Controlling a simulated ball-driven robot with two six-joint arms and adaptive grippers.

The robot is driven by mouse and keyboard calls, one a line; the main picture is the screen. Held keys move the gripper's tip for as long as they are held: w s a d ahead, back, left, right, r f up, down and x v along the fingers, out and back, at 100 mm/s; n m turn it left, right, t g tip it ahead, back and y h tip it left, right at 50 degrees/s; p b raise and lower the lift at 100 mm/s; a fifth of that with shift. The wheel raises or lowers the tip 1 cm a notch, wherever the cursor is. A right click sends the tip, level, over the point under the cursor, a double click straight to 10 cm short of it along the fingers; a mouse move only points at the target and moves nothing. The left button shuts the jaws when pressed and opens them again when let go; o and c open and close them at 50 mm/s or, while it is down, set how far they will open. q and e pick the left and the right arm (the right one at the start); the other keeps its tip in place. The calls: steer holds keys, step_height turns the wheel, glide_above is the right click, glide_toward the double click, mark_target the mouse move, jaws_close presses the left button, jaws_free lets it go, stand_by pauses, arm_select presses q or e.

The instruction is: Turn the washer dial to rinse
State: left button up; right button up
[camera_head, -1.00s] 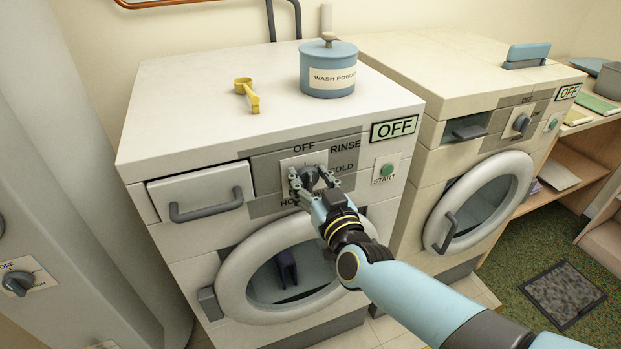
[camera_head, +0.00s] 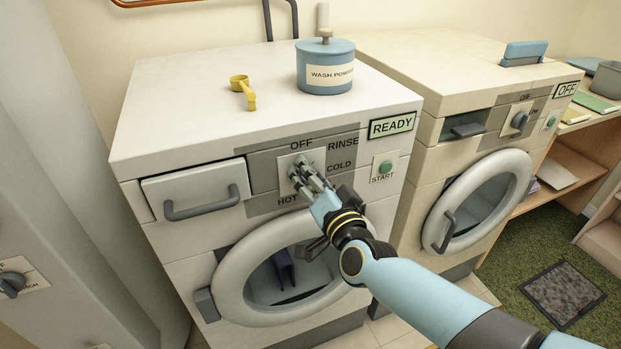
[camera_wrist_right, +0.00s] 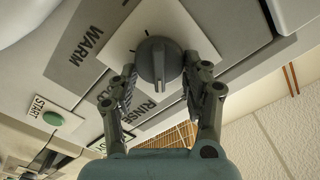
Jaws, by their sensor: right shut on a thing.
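The washer (camera_head: 200,95) is the white machine at the centre-left of the head view, and its display (camera_head: 392,126) reads READY. Its dial (camera_wrist_right: 158,58) is a grey round knob on a white plate, seen in the wrist view. OFF, RINSE, COLD and HOT labels show around it in the head view, and WARM in the wrist view. My right gripper (camera_head: 303,173) is at the dial, its fingers (camera_wrist_right: 160,70) shut on either side of the knob. The fingers mostly hide the dial in the head view. I cannot tell exactly which label it points to. My left gripper is out of view.
A green START button (camera_head: 385,167) is right of the dial. A blue wash powder tin (camera_head: 326,77) and yellow scoop (camera_head: 243,92) stand on the washer. The drawer (camera_head: 190,190) and round door (camera_head: 232,290) look shut. A second machine (camera_head: 455,85), showing OFF, stands to the right.

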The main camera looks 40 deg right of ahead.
steer(key=shift+f+m, duration=0.1)
steer(key=shift+m, duration=0.8)
steer(key=o, duration=1.1)
steer(key=shift+d, duration=0.1)
steer(key=v, duration=1.2)
